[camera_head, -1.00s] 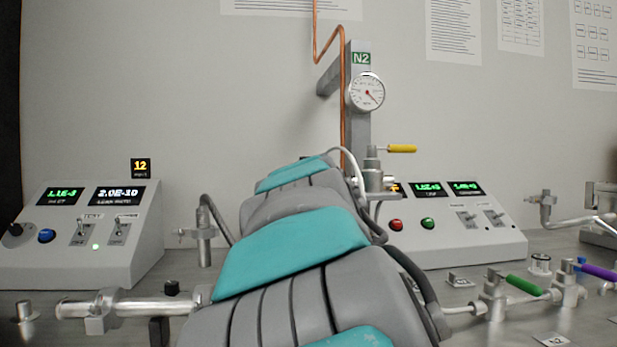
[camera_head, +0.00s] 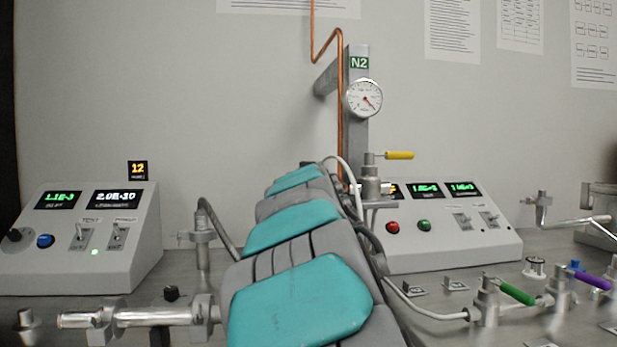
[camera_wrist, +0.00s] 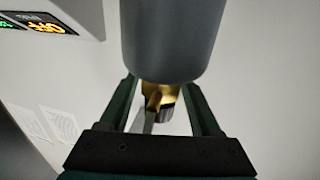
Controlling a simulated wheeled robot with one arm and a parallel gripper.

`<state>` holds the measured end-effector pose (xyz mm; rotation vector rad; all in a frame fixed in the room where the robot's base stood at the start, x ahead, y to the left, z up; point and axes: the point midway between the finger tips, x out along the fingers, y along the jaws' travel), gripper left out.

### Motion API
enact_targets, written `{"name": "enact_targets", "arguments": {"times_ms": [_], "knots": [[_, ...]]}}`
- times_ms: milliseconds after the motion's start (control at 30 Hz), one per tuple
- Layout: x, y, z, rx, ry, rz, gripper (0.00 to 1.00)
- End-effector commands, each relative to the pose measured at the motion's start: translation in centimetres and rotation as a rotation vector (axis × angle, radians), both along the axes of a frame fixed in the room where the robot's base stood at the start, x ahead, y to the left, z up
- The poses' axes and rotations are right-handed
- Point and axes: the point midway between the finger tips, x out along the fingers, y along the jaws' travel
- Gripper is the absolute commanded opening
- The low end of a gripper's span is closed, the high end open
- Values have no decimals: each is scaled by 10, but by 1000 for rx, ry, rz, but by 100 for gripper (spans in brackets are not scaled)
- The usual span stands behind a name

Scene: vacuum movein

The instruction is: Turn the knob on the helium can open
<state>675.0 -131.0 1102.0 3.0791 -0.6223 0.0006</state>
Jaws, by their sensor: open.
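In the wrist view a grey cylinder, apparently the helium can (camera_wrist: 175,40), fills the upper middle. A brass valve (camera_wrist: 160,93) sticks out of its end, with a small dark ribbed knob (camera_wrist: 166,113) on it. My gripper (camera_wrist: 159,87) is open, one dark green finger on each side of the valve. Visible gaps separate the fingers from the valve and knob. In the head view the can and my gripper are hidden behind my arm.
In the head view a console with two displays (camera_head: 80,240) stands left and another console (camera_head: 455,240) stands right. A post with an N2 label and round gauge (camera_head: 364,99) rises behind my arm. Valves with green (camera_head: 517,293) and purple handles stand at lower right.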

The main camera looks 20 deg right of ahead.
Motion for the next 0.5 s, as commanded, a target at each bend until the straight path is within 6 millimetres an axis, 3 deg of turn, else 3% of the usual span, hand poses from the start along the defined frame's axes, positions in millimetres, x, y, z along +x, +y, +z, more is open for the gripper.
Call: {"name": "enact_targets", "arguments": {"times_ms": [67, 500], "knots": [[0, 0, 0, 0, 0, 0, 63], [0, 0, 0, 0, 0, 0, 14]]}}
